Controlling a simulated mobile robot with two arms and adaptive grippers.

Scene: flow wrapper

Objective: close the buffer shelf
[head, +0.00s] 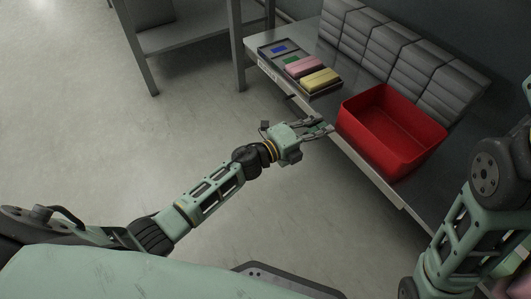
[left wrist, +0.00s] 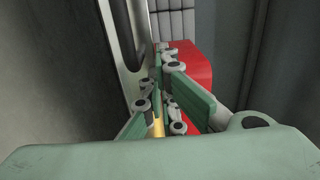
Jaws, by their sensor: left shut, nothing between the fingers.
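The dark shelf (head: 352,82) with a pale front edge runs diagonally across the right half of the head view; I take it for the buffer shelf, but no separate moving part is clear. My left gripper (head: 325,127) is shut and empty at this front edge, close to the near left corner of the red bin (head: 368,150). I cannot tell whether the fingers touch the edge. In the left wrist view the shut fingers (left wrist: 160,85) point along the pale edge, with the red bin (left wrist: 200,62) beyond. My right arm is at the right; its gripper is out of view.
Grey stacked boxes (head: 395,50) line the back. A grey rack (head: 190,38) stands at the upper left. The floor (head: 130,140) is clear.

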